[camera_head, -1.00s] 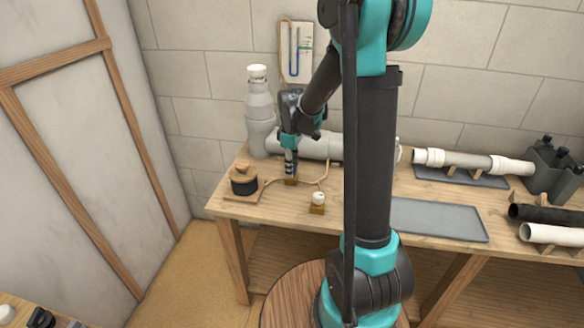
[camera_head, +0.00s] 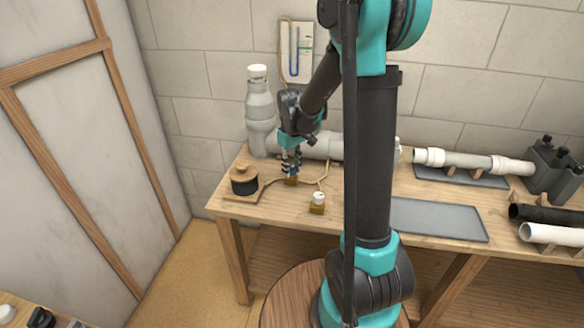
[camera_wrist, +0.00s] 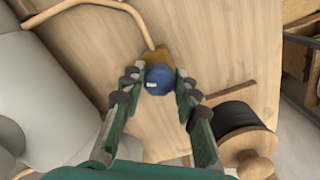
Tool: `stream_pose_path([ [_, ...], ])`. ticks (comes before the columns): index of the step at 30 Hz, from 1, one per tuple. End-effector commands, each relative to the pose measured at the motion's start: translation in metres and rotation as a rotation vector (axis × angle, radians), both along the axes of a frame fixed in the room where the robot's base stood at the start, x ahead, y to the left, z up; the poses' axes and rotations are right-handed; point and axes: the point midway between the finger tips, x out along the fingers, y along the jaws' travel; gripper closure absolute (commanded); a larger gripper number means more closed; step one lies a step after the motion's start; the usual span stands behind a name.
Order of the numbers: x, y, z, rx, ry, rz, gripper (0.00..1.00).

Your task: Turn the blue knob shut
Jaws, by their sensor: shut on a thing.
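The blue knob (camera_wrist: 159,76) sits on a small brass valve body (camera_wrist: 156,55) on the workbench in the wrist view. In the head view the brass valve (camera_head: 291,182) shows below my gripper, and a bit of blue shows between the fingers. My gripper (camera_wrist: 158,88) points down over the knob, one finger on each side, shut on it. It also shows in the head view (camera_head: 291,170). A small white mark shows on the knob's top. The fingers hide parts of the knob's sides.
A tan pipe (camera_wrist: 112,8) runs from the valve. A black spool (camera_head: 243,183) stands left of it. A white-knobbed brass valve (camera_head: 318,202) stands to the right. A large grey pipe (camera_head: 262,115) stands behind. A grey tray (camera_head: 437,218) lies farther right.

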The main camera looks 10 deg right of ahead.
Motion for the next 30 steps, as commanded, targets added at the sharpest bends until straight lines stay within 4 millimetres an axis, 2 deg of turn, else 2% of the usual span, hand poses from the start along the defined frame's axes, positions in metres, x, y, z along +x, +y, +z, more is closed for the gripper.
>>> stream_pose_path([
  [30,0.0004,0.0021,0.0002,0.000,0.000,-0.921,0.99],
])
